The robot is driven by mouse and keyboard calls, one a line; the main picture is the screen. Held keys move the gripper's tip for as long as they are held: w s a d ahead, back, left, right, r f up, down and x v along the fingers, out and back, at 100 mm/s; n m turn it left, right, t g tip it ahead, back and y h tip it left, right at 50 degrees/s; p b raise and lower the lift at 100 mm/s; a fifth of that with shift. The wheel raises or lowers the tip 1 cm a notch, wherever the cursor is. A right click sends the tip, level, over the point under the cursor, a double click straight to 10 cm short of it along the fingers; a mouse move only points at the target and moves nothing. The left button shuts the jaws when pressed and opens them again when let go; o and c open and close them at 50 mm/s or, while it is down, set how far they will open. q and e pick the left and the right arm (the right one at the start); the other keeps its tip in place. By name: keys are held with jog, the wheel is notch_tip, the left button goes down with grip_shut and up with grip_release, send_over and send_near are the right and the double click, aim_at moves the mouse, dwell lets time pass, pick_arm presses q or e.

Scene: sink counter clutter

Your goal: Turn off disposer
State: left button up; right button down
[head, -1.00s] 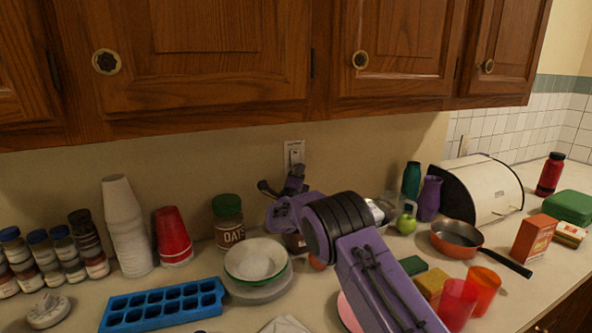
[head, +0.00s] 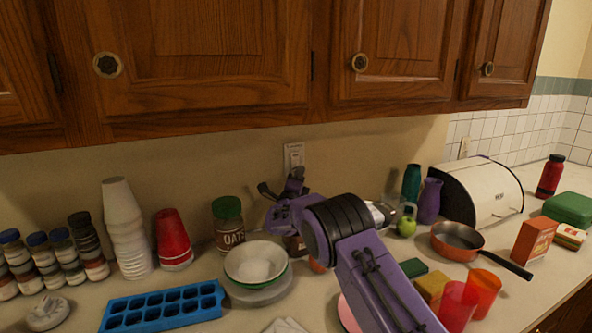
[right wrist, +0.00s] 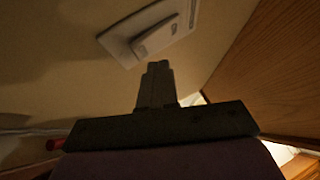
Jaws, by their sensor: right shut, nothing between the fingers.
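The disposer switch is on a white wall plate (head: 293,152) above the counter and below the cabinets. The plate (right wrist: 123,33) also shows at the top of the right wrist view, with its switch (right wrist: 153,37) near the middle; I cannot tell which way the switch is set. My right gripper (head: 297,174) is shut and empty, with its fingertips just below the plate. In the right wrist view the closed fingers (right wrist: 158,66) point up toward the plate, and a small gap shows between them and it. My left gripper is not in view.
Wooden cabinets (head: 205,60) hang above the plate. An oats jar (head: 229,222), stacked bowls (head: 255,262) and red cups (head: 172,235) stand left of my right arm.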

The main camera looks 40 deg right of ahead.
dwell(0.8)
jog(key=shift+w+d+f+b, duration=0.1)
jog(key=shift+w+b, duration=0.3)
jog(key=shift+b, duration=0.2)
jog(key=shift+w+d+b, duration=0.1)
jog(key=shift+w+b, duration=0.2)
jog(key=shift+b, duration=0.05)
dwell(0.4)
jog(key=shift+s+a, duration=0.25)
jog(key=shift+s, duration=0.55)
